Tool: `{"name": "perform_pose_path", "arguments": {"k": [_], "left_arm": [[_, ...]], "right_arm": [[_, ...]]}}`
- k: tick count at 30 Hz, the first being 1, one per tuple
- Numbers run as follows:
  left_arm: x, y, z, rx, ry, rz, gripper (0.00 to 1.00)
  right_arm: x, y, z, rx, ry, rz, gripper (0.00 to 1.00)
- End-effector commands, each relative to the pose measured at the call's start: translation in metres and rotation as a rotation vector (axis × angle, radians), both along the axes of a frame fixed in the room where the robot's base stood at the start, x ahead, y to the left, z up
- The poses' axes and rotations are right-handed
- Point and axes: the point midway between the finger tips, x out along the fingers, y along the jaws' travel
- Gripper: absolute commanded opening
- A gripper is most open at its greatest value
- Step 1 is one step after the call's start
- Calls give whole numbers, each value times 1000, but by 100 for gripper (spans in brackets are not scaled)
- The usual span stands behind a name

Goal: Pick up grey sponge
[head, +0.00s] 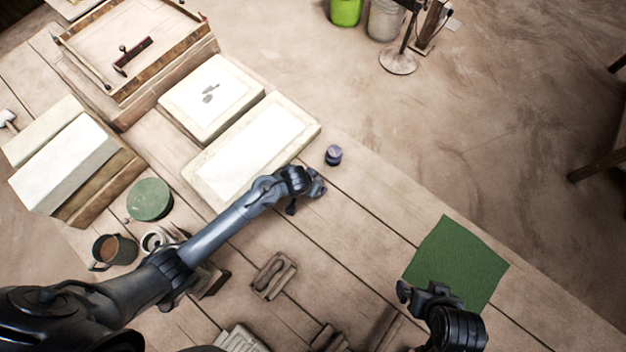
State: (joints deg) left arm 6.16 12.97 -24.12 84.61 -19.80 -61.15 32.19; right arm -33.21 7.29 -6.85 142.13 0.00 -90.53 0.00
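I cannot pick out a clearly grey sponge. A small dark purple-grey round object (333,155) stands on the table just beyond my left gripper (309,190); I cannot tell what it is. My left gripper hangs near the right end of a white slab in a pale frame (250,148), apart from the round object. Nothing shows held in it, and its finger gap is unclear. My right gripper (421,291) is at the near edge of a green cloth (462,258). Its fingers are too small to judge, and no held thing shows.
A small wooden block (273,275) lies at the front. The table between round object and cloth is clear.

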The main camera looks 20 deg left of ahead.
Motion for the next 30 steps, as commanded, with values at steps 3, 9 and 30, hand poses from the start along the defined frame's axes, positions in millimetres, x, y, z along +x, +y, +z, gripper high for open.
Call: {"name": "perform_pose_path", "arguments": {"k": [3, 9, 30], "left_arm": [[1, -1, -2, -1, -1, 0, 83], [1, -1, -2, -1, -1, 0, 78], [1, -1, 1, -2, -1, 1, 27]], "right_arm": [[0, 1, -1, 2, 0, -1, 100], [0, 2, -1, 8, 1, -5, 100], [0, 2, 0, 6, 2, -4, 100]]}}
